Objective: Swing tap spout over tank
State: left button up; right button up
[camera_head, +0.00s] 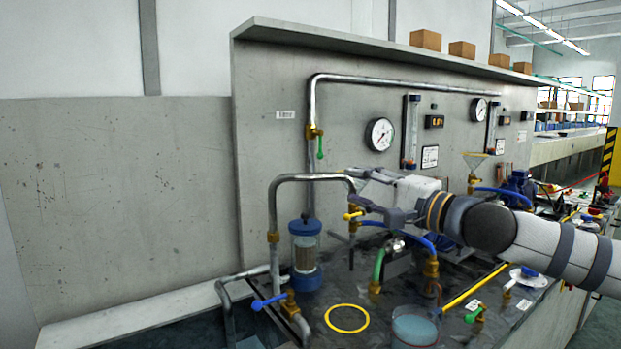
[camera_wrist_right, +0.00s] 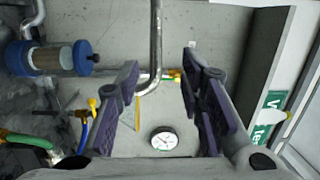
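The grey arched tap spout (camera_head: 300,178) rises from a brass joint at the left and bends over to the right. My right gripper (camera_head: 356,188) is at the arch's right end. In the right wrist view its purple-grey fingers (camera_wrist_right: 160,82) are open, with the bent pipe (camera_wrist_right: 155,45) showing between them; I cannot tell whether they touch it. The downward end is partly hidden beside a yellow-handled valve (camera_head: 352,215). A clear tank with bluish liquid (camera_head: 415,327) stands at the front of the bench. My left gripper is out of view.
A blue-capped clear filter (camera_head: 305,255) stands under the arch. A yellow ring (camera_head: 347,318) marks bare bench left of the tank. A green hose (camera_head: 378,268), a blue-handled valve (camera_head: 268,301) and a green-handled valve (camera_head: 474,314) are nearby. A gauge (camera_head: 380,134) is on the back panel.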

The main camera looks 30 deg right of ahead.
aim_at(322, 180)
jog(key=b+x, duration=0.1)
jog(key=x, duration=0.2)
jog(key=b+x, duration=0.1)
jog(key=x, duration=0.3)
jog(key=f+b+x, duration=0.1)
jog(key=x, duration=0.2)
jog(key=shift+w+a, duration=0.25)
jog(key=shift+w, duration=0.15)
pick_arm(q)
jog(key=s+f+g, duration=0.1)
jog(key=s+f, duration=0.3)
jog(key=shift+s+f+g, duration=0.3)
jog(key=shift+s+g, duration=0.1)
pick_arm(e)
jog(key=shift+w+r, duration=0.15)
jog(key=shift+r, duration=0.05)
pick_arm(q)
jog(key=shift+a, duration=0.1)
pick_arm(e)
grip_shut()
